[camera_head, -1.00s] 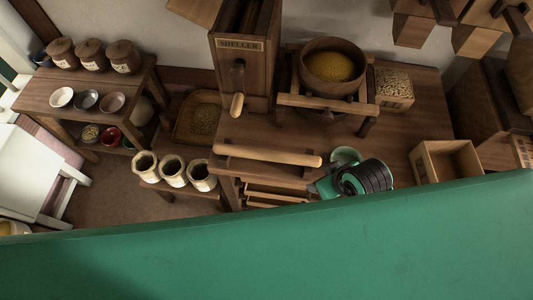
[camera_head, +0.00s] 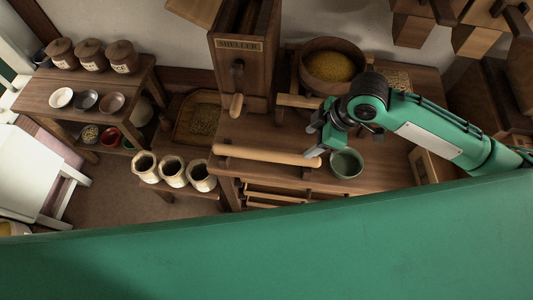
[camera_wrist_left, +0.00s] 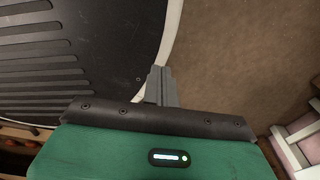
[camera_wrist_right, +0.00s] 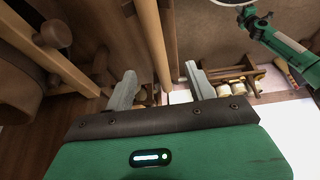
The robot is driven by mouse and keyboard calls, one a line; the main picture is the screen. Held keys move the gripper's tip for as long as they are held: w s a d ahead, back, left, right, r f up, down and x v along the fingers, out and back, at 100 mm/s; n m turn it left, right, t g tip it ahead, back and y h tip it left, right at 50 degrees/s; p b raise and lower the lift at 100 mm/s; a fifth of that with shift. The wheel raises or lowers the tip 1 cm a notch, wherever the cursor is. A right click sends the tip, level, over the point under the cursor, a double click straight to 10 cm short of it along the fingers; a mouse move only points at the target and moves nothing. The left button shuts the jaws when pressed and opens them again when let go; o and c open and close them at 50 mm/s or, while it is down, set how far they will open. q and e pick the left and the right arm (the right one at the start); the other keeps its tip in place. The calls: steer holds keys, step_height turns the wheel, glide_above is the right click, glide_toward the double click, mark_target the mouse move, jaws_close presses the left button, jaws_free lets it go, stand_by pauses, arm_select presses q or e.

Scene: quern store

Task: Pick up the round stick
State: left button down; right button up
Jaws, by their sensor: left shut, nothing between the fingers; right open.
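The round stick (camera_head: 266,155) is a long pale wooden rod lying along the front of the wooden worktop, raised on small supports. My right gripper (camera_head: 314,148) is open above the stick's right end in the head view. In the right wrist view a pale rod (camera_wrist_right: 152,42), apparently the stick, runs between the open fingers of the right gripper (camera_wrist_right: 161,88); whether they are level with it I cannot tell. My left gripper (camera_wrist_left: 161,85) is shut and empty in the left wrist view, away from the stick; it is out of the head view.
A green bowl (camera_head: 346,163) stands just right of the stick's end. The sheller (camera_head: 240,80) and a bowl of yellow grain (camera_head: 333,66) stand behind. An open wooden box (camera_head: 423,166) is partly hidden by my right arm. Several pale jars (camera_head: 172,171) stand left of the worktop.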

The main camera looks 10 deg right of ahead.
glide_above(289, 155)
steer(key=s+d, duration=0.2)
steer(key=f, duration=0.7)
steer(key=shift+w+f, duration=0.2)
steer(key=shift+w+a+f, duration=0.15)
steer(key=shift+f, duration=0.3)
steer(key=x, duration=0.3)
steer(key=p+x, duration=0.1)
steer(key=shift+w+f, duration=0.3)
steer(key=shift+c, duration=0.9)
steer(key=c, duration=1)
arm_select(q)
steer(key=shift+s+a+r, duration=0.2)
steer(key=shift+s+r, duration=0.05)
steer(key=shift+s, duration=0.45)
